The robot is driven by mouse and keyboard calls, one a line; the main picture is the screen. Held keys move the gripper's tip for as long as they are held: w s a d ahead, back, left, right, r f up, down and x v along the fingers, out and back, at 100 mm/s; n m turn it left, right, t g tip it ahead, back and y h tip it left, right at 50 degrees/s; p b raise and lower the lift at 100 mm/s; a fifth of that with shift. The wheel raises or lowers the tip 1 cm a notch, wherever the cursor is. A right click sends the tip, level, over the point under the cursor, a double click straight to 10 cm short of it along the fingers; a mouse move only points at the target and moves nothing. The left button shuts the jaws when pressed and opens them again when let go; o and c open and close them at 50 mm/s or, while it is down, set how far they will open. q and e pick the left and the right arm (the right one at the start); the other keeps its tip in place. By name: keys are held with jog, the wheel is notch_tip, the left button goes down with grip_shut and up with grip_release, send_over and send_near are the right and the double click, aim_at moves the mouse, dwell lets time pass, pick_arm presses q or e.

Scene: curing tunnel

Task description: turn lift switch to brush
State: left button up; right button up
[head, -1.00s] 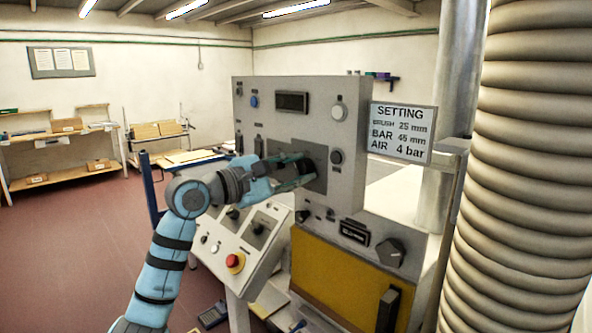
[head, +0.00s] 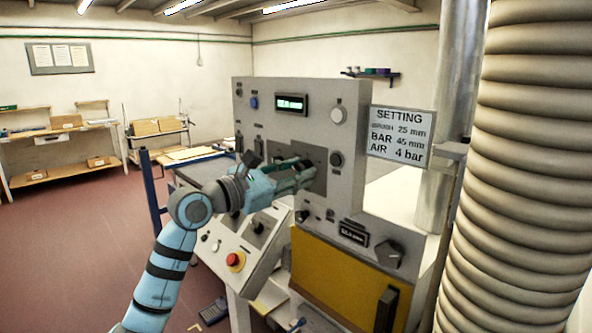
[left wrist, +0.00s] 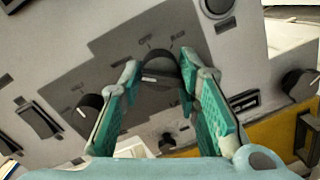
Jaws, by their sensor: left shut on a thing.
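The grey control cabinet (head: 345,192) stands in the middle of the head view. My left gripper (head: 307,172) reaches its front plate from the left. In the left wrist view, the gripper (left wrist: 163,78) has its two teal fingers on either side of a black rotary knob (left wrist: 160,68), apparently the lift switch, and is shut on it. A second black knob (left wrist: 88,112) with a white mark sits left of the fingers. In the head view my gripper hides the held knob. My right gripper is not in view.
A lit display (head: 291,104) is above the gripper. A setting sign (head: 401,137) reads brush 25 mm, bar 45 mm, air 4 bar. A sloped console with a red button (head: 236,261) lies below. A thick ribbed hose (head: 535,170) fills the right side.

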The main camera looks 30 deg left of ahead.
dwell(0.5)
pick_arm(q)
jog(key=o, duration=1.2)
jog(key=v, duration=0.7)
jog(key=shift+s+a, duration=0.15)
jog(key=shift+s, duration=0.15)
jog(key=shift+w, duration=0.15)
jog(key=shift+n, duration=0.3)
